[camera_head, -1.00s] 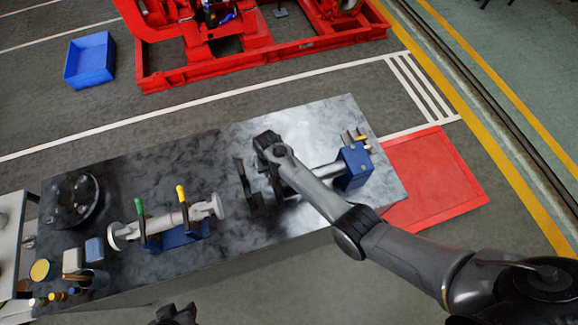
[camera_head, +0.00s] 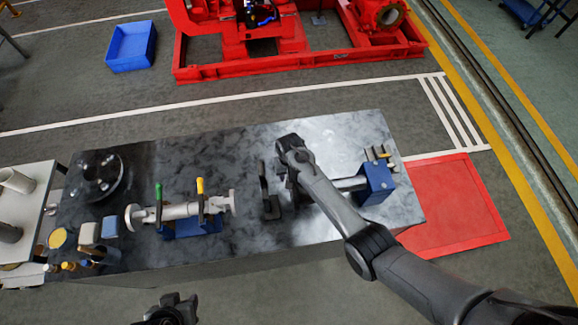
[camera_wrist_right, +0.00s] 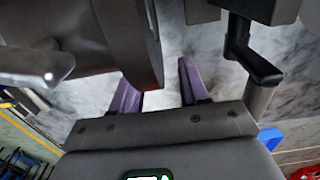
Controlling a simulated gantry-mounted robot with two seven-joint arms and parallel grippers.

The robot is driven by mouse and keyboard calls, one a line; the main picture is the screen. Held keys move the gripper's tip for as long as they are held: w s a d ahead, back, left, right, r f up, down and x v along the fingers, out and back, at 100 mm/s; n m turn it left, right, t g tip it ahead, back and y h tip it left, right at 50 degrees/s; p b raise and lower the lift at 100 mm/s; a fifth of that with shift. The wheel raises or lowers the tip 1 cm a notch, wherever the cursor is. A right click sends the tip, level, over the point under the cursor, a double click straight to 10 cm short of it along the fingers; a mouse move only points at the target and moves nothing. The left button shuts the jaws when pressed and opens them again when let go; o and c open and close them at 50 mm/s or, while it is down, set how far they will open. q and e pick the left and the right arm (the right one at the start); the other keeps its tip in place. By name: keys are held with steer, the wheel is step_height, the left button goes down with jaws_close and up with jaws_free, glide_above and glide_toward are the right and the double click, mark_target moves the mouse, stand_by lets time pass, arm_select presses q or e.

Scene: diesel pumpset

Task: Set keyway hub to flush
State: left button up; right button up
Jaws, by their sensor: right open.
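A grey shaft (camera_head: 350,184) lies along the right part of the bench, its right end in a blue block (camera_head: 375,183). A dark disc-like part (camera_wrist_right: 142,42), possibly the keyway hub, fills the upper left of the right wrist view. In the head view my right arm mostly covers that area. My right gripper (camera_wrist_right: 158,85) is open, its purple fingers apart beside the disc, with nothing clearly between them. A black bracket (camera_head: 268,190) stands just left of my right gripper in the head view. My left gripper (camera_head: 172,310) is at the bottom edge; its jaws are unclear.
A pipe-like assembly (camera_head: 180,211) with green and yellow handles rests on the bench's left half. A round dark flange (camera_head: 100,175) and small containers stand further left. The bench top (camera_head: 235,150) is clear behind. A black-handled lever (camera_wrist_right: 250,62) is near my right gripper.

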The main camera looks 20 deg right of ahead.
step_height(320, 180, up, 9)
steer(key=shift+r, duration=0.2)
stand_by(0.6)
steer(key=shift+a, duration=0.1)
